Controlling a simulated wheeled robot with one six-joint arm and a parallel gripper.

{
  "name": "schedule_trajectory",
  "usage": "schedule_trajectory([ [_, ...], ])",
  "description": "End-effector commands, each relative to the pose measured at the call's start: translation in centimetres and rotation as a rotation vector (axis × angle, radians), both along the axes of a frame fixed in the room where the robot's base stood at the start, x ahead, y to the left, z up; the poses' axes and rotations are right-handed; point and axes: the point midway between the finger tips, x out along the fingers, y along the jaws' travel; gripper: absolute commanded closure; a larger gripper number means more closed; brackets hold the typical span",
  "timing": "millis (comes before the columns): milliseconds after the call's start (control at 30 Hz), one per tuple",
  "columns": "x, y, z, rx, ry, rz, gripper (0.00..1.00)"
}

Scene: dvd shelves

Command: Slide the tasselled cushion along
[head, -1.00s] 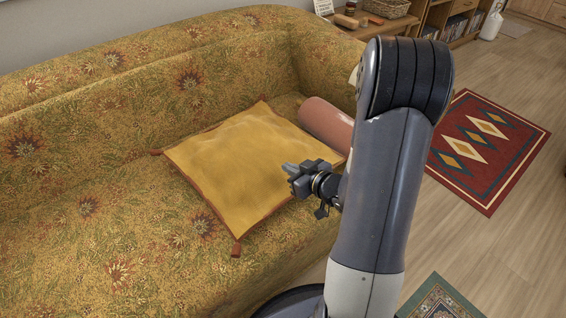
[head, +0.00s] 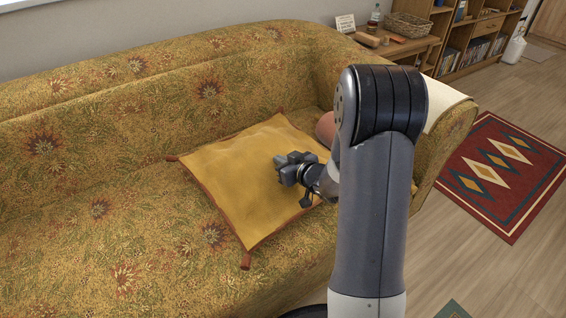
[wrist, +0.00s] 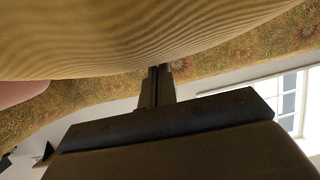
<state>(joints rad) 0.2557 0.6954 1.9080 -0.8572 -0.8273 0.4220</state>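The yellow cushion (head: 235,190) lies flat on the sofa seat, with brown edging and small reddish-brown tassels at its corners. My gripper (head: 280,164) is over the cushion's right part, pointing left. In the wrist view the cushion (wrist: 130,35) fills the top of the picture, close to the fingers. The fingertips (wrist: 158,70) are together, with nothing visible between them. Whether they touch the cushion I cannot tell. My arm hides part of the cushion's right side.
The patterned sofa (head: 120,225) has free seat to the cushion's left. A pink bolster (head: 325,128) is beyond the cushion, against the right armrest, partly hidden by my arm. A side table (head: 405,48) with a basket (head: 408,25) stands behind the armrest. A red rug (head: 505,175) lies right.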

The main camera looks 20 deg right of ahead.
Motion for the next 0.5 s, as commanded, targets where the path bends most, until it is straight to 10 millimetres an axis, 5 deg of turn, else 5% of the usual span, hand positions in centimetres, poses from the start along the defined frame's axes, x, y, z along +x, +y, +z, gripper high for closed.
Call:
schedule_trajectory([
  [267,-0.6,-0.1,-0.8,-0.004,0.021,-0.001,1.0],
  [500,-3.7,-1.4,-1.0,-0.003,0.027,-0.004,1.0],
])
